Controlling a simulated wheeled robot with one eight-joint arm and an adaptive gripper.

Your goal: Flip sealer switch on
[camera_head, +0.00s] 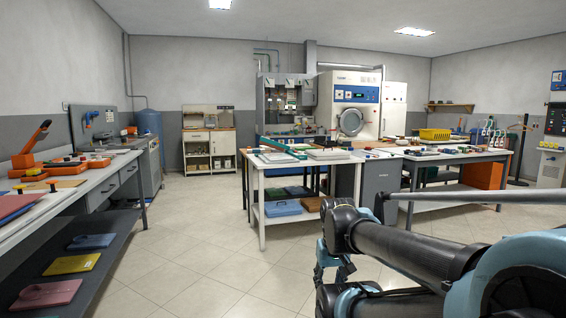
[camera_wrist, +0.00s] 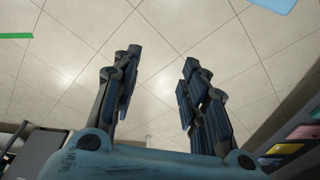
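I cannot make out a sealer switch in either view. An orange device with a raised lever (camera_head: 35,141) stands on the left bench, and a long green bar (camera_head: 283,147) lies on the middle table. I cannot tell whether either is the sealer. My gripper (camera_wrist: 161,57) is open and empty in the wrist view, its two dark fingers apart over bare floor tiles. In the head view my arm reaches in from the lower right, well apart from both benches.
The left bench (camera_head: 125,160) has a lower shelf with coloured folded pieces (camera_head: 70,264). The middle table (camera_head: 258,182) holds flat white items. A yellow basket (camera_head: 434,134) is on the right table. Tiled floor (camera_head: 190,235) between the left bench and middle table is clear.

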